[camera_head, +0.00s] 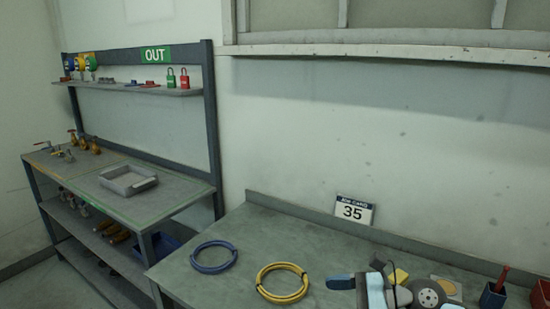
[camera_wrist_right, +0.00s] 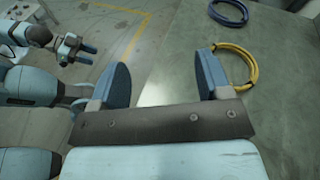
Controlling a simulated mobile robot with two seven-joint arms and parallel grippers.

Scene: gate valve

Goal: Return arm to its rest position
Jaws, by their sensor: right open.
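My right gripper (camera_wrist_right: 161,66) is open in the right wrist view, its two blue fingers spread apart with nothing between them. It hangs over the front edge of the grey-green bench (camera_head: 225,281), near the yellow ring of hose. In the head view, part of my right arm and gripper shows at the bottom right, low over the bench. My left gripper (camera_wrist_right: 87,54) shows small at the upper left of the right wrist view, over the floor; whether its fingers are open is unclear. No gate valve is clearly made out on the near bench.
A blue hose ring (camera_head: 214,257) and a yellow hose ring (camera_head: 282,283) lie on the bench. A job card (camera_head: 354,212) reading 35, a grinder-like tool (camera_head: 428,293) and a red-handled cup (camera_head: 493,295) stand right. A shelf rack (camera_head: 135,175) with a grey tray (camera_head: 128,181) and brass valves (camera_head: 84,144) stands left.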

